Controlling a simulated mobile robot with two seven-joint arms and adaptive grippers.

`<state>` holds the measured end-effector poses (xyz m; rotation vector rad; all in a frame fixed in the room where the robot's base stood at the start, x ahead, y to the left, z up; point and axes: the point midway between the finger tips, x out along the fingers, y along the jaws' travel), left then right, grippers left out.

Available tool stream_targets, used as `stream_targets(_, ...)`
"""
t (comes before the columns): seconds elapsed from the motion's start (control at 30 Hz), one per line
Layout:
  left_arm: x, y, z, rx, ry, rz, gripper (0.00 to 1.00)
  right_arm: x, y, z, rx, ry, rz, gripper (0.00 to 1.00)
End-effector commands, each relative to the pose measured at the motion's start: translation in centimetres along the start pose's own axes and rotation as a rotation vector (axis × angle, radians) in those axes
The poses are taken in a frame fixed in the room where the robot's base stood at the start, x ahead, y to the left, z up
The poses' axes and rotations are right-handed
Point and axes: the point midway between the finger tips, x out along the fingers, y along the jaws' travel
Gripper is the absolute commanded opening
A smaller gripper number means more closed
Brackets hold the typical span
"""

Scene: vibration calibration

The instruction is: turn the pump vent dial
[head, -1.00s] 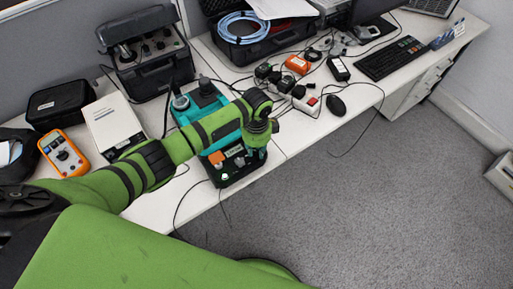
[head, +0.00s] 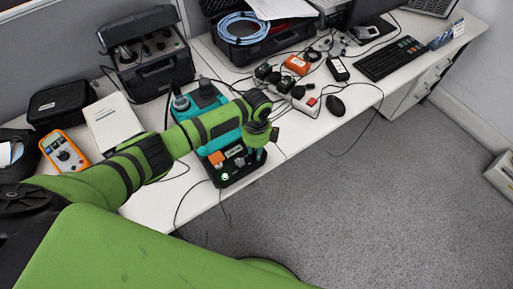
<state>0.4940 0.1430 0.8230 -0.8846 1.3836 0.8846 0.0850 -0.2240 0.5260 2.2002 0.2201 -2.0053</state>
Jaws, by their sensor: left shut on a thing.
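The teal and black pump (head: 217,142) stands near the front edge of the bench in the head view. Its dark front panel carries an orange part, a pale display and a white knob or button (head: 225,177). My left arm reaches across the pump from the left. My left gripper (head: 257,154) points down at the right end of the front panel and is shut on the vent dial there. The dial itself is hidden by the fingers. My right gripper is not in view.
An orange multimeter (head: 64,151), a white box (head: 113,122) and a black case (head: 60,104) sit at the left. An open black instrument case (head: 148,55) stands behind. Cables, a mouse (head: 335,105) and a keyboard (head: 391,58) lie to the right. Open floor lies in front.

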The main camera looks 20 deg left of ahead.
Motion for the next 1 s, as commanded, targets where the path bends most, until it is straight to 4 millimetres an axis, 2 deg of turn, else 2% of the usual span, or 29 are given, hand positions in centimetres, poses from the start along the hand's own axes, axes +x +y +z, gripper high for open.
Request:
stream_targets(0.7, 0.1, 0.0, 0.2, 0.674, -0.005, 0.002, 0.00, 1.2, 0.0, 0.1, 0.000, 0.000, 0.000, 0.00)
stream_targets(1.0, 0.1, -0.1, 0.2, 0.891, -0.005, 0.002, 0.00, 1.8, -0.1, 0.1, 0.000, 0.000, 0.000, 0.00)
